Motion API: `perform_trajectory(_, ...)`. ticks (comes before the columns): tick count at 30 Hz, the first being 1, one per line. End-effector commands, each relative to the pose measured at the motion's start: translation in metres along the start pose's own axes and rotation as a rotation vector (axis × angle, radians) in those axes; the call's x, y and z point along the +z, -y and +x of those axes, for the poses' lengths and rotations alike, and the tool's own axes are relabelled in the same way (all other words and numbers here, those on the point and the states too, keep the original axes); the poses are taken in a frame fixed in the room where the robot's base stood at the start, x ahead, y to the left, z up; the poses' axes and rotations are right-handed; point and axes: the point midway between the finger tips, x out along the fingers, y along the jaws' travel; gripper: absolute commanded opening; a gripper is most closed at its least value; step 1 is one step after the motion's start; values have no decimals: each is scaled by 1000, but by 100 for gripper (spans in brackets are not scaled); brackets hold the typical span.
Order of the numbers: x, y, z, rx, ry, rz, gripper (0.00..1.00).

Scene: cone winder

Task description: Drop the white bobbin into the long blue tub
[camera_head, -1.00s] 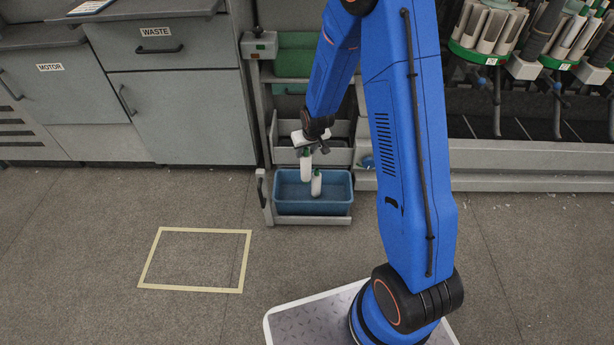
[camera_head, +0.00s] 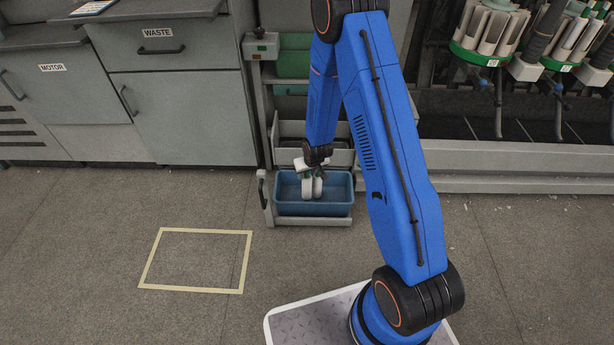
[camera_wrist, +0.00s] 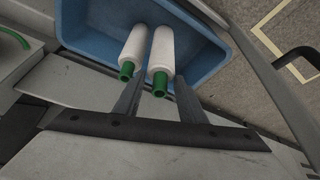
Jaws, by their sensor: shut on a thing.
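The long blue tub (camera_head: 340,209) sits low on the grey rack; its blue wall also shows in the wrist view (camera_wrist: 208,60). My gripper (camera_head: 311,170) is over the tub. In the wrist view my gripper (camera_wrist: 159,88) is shut on a white bobbin (camera_wrist: 161,52) with a green end, which points down into the tub. In the head view this held bobbin (camera_head: 307,187) is the left one of two. A second white bobbin (camera_wrist: 134,47) with a green end (camera_head: 317,187) stands in the tub close beside it. I cannot tell whether the two touch.
A grey tray (camera_head: 290,128) sits above the tub on the rack, with a green bin (camera_head: 295,63) higher up. The waste cabinet (camera_head: 185,110) stands left. A taped rectangle (camera_head: 195,290) marks clear floor at front left. A bobbin machine (camera_head: 490,30) is at right.

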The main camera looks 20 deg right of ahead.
Motion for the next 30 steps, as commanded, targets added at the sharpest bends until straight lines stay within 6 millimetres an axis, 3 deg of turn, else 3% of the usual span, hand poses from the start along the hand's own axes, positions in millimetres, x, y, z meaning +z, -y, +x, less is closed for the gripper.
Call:
perform_trajectory(4, 6, 0, 12, 0, 1, 0, 19)
perform_trajectory(29, 10, 0, 24, 0, 0, 0, 19)
perform_trajectory(30, 10, 0, 24, 0, 0, 0, 39)
